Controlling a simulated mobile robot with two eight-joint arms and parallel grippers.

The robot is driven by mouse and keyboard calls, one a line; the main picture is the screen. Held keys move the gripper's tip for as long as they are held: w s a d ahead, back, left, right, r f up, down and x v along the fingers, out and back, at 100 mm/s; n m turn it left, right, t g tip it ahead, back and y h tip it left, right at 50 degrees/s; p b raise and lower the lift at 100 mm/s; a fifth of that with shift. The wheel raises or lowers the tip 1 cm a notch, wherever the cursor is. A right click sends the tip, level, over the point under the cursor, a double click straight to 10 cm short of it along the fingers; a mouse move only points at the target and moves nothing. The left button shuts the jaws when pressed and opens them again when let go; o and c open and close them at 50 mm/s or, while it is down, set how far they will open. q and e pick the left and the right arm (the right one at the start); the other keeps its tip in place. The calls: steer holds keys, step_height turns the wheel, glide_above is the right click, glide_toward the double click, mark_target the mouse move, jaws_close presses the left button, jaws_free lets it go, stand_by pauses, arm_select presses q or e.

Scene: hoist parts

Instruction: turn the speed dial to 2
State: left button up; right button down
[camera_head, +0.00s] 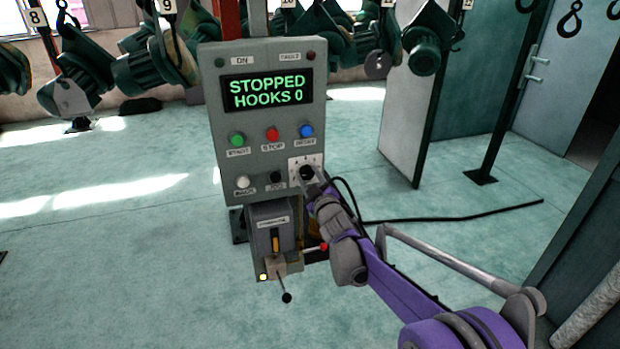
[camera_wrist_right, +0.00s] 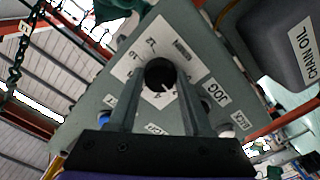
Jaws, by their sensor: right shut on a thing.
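The speed dial (camera_head: 306,172) is a round black knob on a white plate with small marks, at the lower right of the grey control panel (camera_head: 225,118). My right gripper (camera_head: 312,184) reaches it from the lower right and is shut on the knob. In the right wrist view the black dial (camera_wrist_right: 160,74) sits between the two finger ends. It shows a short white pointer line at its lower edge. The plate appears tilted there, and I cannot read clearly which number the pointer faces. My left gripper is not in view.
The screen (camera_head: 268,92) reads "STOPPED HOOKS 0". Green (camera_head: 237,139), red (camera_head: 272,134) and blue (camera_head: 306,131) buttons sit above the dial; white (camera_head: 242,182) and black (camera_head: 277,177) ones are left of it. A lever box (camera_head: 265,240) hangs below. Floor around is mostly clear.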

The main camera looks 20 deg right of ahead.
stand_by(0.4)
steer(key=shift+c, duration=1.7)
jaws_free()
steer(key=shift+s, duration=0.1)
steer(key=s+b, duration=0.1)
steer(key=s, duration=0.9)
steer(key=shift+s+d+b, duration=0.2)
steer(key=shift+s+b, duration=0.15)
steer(key=shift+b, duration=0.05)
